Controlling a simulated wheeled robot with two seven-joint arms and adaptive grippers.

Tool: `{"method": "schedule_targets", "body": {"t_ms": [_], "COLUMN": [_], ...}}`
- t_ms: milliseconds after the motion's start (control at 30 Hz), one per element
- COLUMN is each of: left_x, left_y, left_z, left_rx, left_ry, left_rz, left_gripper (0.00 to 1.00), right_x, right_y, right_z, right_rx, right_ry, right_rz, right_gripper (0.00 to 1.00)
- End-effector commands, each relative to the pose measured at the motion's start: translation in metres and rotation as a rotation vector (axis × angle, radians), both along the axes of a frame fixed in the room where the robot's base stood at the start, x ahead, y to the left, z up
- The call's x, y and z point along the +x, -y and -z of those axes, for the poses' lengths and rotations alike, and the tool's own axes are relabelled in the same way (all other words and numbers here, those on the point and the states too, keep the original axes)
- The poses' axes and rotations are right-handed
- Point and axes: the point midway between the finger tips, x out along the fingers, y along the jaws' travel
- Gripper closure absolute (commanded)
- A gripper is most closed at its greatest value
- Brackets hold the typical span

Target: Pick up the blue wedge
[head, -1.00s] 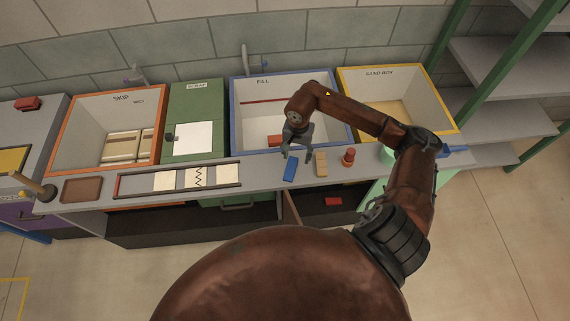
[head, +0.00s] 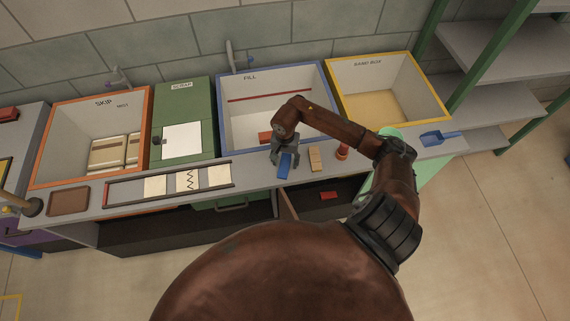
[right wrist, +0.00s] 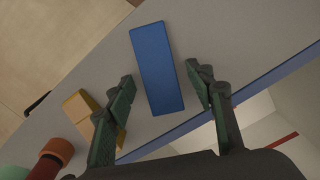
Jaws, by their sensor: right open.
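The blue wedge (head: 285,170) lies on the grey counter in front of the blue-rimmed FILL bin. My right gripper (head: 285,160) is at its far end, and part of the wedge is hidden there. In the right wrist view the wedge (right wrist: 157,60) shows as a long blue block between the two spread green fingers of the right gripper (right wrist: 162,78), with a gap on each side. The gripper is open and empty. My left gripper is not in view.
A tan block (head: 314,159) and an orange-red round piece (head: 342,152) stand just right of the wedge. The FILL bin (head: 323,84) is behind. A framed strip with pale tiles (head: 155,187) lies to the left. A blue scoop (head: 436,138) lies at the right end.

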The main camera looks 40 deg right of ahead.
Motion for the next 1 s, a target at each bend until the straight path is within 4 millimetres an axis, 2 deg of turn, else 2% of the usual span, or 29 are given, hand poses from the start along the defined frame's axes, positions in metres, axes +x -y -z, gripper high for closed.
{"method": "schedule_targets", "body": {"t_ms": [267,900,1000], "left_x": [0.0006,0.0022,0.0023], "left_y": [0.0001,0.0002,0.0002], "left_z": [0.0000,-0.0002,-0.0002], "left_rx": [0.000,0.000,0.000], "left_ry": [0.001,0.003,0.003], "left_rz": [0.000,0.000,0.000], "left_gripper": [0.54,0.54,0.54], "right_x": [0.0006,0.0005,0.0007], "right_y": [0.0006,0.0005,0.0004], "right_z": [0.0026,0.0023,0.0021], "right_rx": [-0.002,-0.002,-0.001], "right_ry": [0.001,0.001,0.002], "right_rz": [0.000,0.000,0.000], "right_gripper": [0.51,0.95,1.00]}}
